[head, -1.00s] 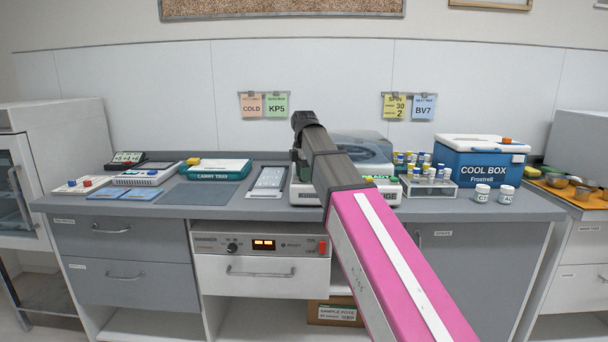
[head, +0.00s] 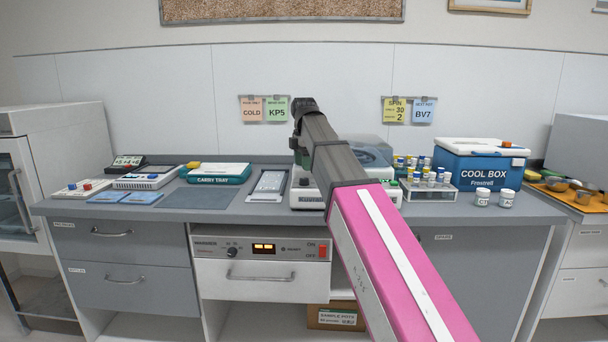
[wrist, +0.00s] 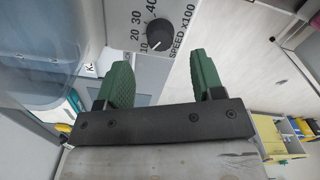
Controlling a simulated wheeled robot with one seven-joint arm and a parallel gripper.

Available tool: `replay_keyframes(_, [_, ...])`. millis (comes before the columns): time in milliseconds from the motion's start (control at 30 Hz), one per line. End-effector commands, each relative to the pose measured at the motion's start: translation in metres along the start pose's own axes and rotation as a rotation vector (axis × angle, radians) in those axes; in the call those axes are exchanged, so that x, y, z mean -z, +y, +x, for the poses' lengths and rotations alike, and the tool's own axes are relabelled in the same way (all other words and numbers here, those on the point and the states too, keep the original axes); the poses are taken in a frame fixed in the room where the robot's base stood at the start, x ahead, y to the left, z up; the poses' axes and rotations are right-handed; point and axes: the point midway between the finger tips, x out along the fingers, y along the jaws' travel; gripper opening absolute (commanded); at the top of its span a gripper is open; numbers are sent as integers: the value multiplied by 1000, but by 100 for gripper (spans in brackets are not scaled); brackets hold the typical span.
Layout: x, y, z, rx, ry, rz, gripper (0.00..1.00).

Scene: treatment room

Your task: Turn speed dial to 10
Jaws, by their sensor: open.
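The speed dial (wrist: 160,33) is a black round knob on a pale panel in the wrist view, with marks 10 to 40 around it and "SPEED X100" beside it. A light mark on the knob appears to face the 10 side, but it is small. My gripper (wrist: 160,62) is open, its two green fingers apart and empty, with the dial just beyond the gap between the tips.
A rack of capped tubes (head: 430,188), two white jars (head: 482,198) and a blue cool box (head: 484,163) stand right of the machine. A grey tray (head: 268,184) and a carry tray (head: 219,173) lie left. A warmer drawer (head: 262,272) is below.

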Motion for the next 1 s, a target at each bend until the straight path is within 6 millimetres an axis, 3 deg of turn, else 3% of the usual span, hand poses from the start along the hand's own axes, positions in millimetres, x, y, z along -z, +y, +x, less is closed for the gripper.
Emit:
replay_keyframes(100, [0, 2, -23, -2, 0, 0, 62])
replay_keyframes(333, [0, 1, -49, -3, 0, 0, 62])
replay_keyframes(800, [2, 1, -55, -4, 2, -5, 62])
replay_keyframes(1000, [35, 5, -62, -40, 49, -82, 62])
